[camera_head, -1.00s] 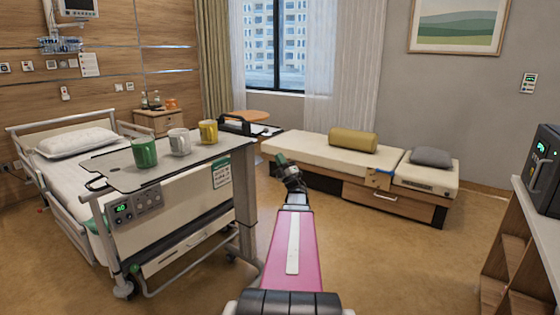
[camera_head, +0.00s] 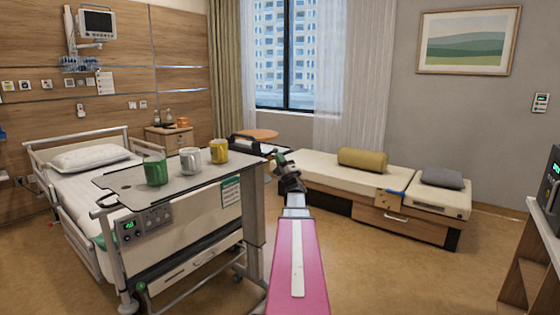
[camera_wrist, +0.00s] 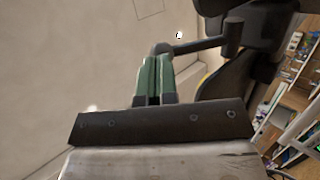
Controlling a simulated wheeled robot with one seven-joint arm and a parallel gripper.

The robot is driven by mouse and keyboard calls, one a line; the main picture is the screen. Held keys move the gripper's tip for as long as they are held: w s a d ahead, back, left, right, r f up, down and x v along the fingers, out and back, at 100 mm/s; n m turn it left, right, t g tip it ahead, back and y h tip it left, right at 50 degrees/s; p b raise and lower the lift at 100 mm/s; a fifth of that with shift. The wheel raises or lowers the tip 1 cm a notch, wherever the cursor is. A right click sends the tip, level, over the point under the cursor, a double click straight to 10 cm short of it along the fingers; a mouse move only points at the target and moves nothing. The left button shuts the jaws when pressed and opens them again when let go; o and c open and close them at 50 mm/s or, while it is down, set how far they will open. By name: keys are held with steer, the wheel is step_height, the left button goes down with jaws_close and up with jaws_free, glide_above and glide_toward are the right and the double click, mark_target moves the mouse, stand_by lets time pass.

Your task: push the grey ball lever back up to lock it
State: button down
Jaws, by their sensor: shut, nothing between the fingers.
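In the wrist view, a small grey ball (camera_wrist: 161,48) sits on the end of a dark rod (camera_wrist: 200,45) that runs right to a dark upright cylinder (camera_wrist: 232,38). My gripper (camera_wrist: 156,62), with green finger pads, is shut and empty, its tips right at the ball. I cannot tell whether they touch it. In the head view my gripper (camera_head: 281,159) is at the end of my outstretched arm, right of a black frame (camera_head: 246,144) behind the overbed table. The ball lever cannot be made out in the head view, so its up or down position is unclear.
The overbed table (camera_head: 120,182) holds a green mug (camera_head: 155,171), a white mug (camera_head: 190,160) and a yellow mug (camera_head: 219,151). The bed (camera_head: 75,180) is at left, a daybed (camera_head: 320,172) beyond my gripper. A shelf (camera_head: 528,265) stands at right. Floor on the right is clear.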

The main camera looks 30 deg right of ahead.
mark_target(268, 154)
steer(key=shift+r, duration=0.1)
steer(key=shift+w+a+r+n+g+y, duration=0.2)
steer(key=shift+w+r+n+g, duration=0.3)
steer(key=shift+r+g, duration=0.6)
steer(key=shift+w+a+r+n+g+y, duration=0.15)
steer(key=shift+w+r+n+g, duration=0.45)
steer(key=shift+g, duration=0.85)
steer(key=shift+w+a+r+n+g+y, duration=0.2)
steer(key=shift+r+n+g, duration=0.2)
steer(key=shift+r+g, duration=0.75)
steer(key=shift+w+a+r, duration=0.3)
steer(key=shift+w+r, duration=0.15)
steer(key=shift+w, duration=0.3)
steer(key=shift+w+a+r, duration=0.3)
steer(key=shift+w+r, duration=0.1)
steer(key=shift+w, duration=0.35)
steer(key=shift+r, duration=0.1)
